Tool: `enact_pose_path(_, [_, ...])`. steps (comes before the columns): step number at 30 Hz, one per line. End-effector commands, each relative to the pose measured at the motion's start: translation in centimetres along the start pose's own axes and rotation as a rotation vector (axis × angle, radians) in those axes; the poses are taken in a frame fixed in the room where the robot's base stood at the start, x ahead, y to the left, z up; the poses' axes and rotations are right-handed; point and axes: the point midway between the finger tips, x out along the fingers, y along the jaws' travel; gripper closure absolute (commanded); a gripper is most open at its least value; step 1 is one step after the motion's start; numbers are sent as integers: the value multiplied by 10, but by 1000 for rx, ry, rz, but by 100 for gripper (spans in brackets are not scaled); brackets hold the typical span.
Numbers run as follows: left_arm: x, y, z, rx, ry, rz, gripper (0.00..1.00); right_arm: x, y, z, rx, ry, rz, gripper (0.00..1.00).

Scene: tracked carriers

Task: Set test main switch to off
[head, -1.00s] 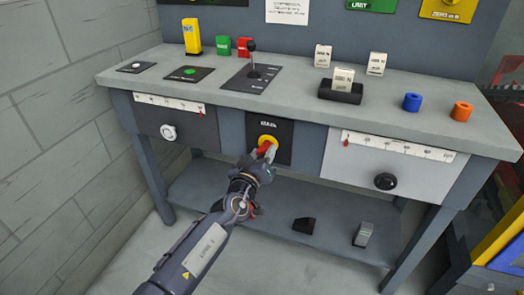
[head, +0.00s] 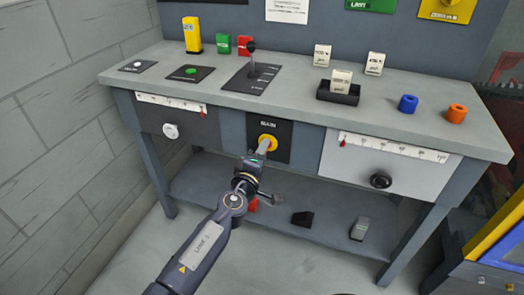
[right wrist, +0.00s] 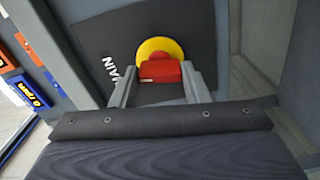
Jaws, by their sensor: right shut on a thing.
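The main switch is a yellow round collar (head: 268,139) with a red handle on a black plate (head: 283,130) lettered MAIN, on the bench front between two drawers. In the right wrist view the yellow collar (right wrist: 158,48) and red handle (right wrist: 160,71) show close up, with the lettering turned sideways. My right gripper (head: 264,147) reaches the switch from below. Its two grey fingers stand on either side of the red handle and are shut on it. In the head view the fingers hide most of the handle. My left gripper is not in view.
The bench top (head: 205,63) overhangs the switch. A drawer with a white knob (head: 170,131) is to the left, and one with a black knob (head: 381,180) to the right. A lower shelf (head: 235,203) carries a black block (head: 302,219) and a grey block (head: 360,229).

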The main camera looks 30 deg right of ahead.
Motion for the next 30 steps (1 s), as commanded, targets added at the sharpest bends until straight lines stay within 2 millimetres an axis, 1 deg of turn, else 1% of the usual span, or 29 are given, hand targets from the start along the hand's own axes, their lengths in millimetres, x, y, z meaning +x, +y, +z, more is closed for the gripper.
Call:
enact_pose_path(6, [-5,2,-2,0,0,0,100,0,0,0,-111,0,-1,81])
enact_pose_path(12, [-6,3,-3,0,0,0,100,0,0,0,-161,0,-1,81])
enact_pose_path(27, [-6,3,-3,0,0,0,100,0,-1,0,-175,1,-1,81])
enact_pose_path(28, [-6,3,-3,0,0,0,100,0,-1,0,-175,1,-1,54])
enact_pose_path(30, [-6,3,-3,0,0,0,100,0,-1,0,-174,1,-1,45])
